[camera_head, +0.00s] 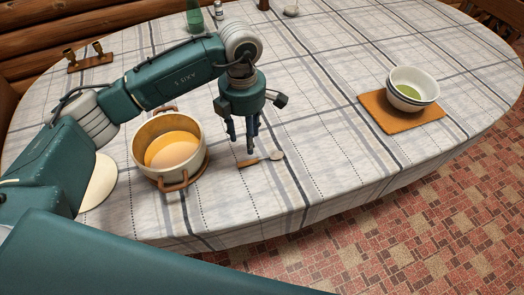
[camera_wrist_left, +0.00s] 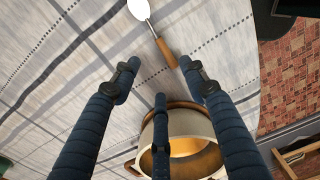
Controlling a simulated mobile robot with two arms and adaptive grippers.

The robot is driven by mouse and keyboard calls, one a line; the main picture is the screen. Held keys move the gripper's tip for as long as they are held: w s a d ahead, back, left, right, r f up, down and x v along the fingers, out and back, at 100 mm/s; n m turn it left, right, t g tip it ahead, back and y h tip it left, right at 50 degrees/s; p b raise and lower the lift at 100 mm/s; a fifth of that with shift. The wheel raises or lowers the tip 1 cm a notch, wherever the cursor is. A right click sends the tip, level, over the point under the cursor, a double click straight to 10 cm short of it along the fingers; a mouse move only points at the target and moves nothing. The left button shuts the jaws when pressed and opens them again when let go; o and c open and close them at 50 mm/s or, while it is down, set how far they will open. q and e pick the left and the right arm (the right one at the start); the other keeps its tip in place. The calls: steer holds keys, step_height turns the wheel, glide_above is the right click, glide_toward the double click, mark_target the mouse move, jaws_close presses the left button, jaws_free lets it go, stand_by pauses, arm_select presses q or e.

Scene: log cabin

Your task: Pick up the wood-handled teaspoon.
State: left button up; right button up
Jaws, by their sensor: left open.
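The wood-handled teaspoon (camera_head: 262,159) lies on the checked tablecloth, just right of the pot, with its handle toward the left and its pale bowl toward the right. In the left wrist view the teaspoon (camera_wrist_left: 166,51) is near the top, beyond the fingertips. My left gripper (camera_head: 245,145) points down above the table, a little behind the teaspoon and apart from it. Its blue fingers are spread and empty in the left wrist view (camera_wrist_left: 158,82). My right gripper is not in view.
A pot (camera_head: 140,153) with orange soup and wooden handles stands left of the teaspoon, close to my left gripper. Stacked bowls (camera_head: 414,84) sit on a wooden board (camera_head: 385,117) at right. A candle holder (camera_head: 90,62) stands at back left. The cloth between teaspoon and board is clear.

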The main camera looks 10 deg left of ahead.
mark_target(249, 159)
arm_select(q)
steer(key=f, duration=0.1)
steer(key=s+f, duration=0.1)
steer(key=f, duration=0.1)
steer(key=shift+w+f+p, duration=0.1)
steer(key=shift+f+p, duration=0.2)
steer(key=shift+f, duration=0.05)
steer(key=f, duration=0.2)
steer(key=f+p, duration=0.1)
steer(key=f, duration=0.2)
steer(key=shift+d, duration=0.2)
steer(key=shift+w, duration=0.1)
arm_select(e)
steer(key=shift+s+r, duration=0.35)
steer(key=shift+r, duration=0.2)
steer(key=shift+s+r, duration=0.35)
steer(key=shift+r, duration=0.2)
arm_select(q)
steer(key=shift+c, duration=0.5)
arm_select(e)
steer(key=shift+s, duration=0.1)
arm_select(q)
steer(key=c, duration=1)
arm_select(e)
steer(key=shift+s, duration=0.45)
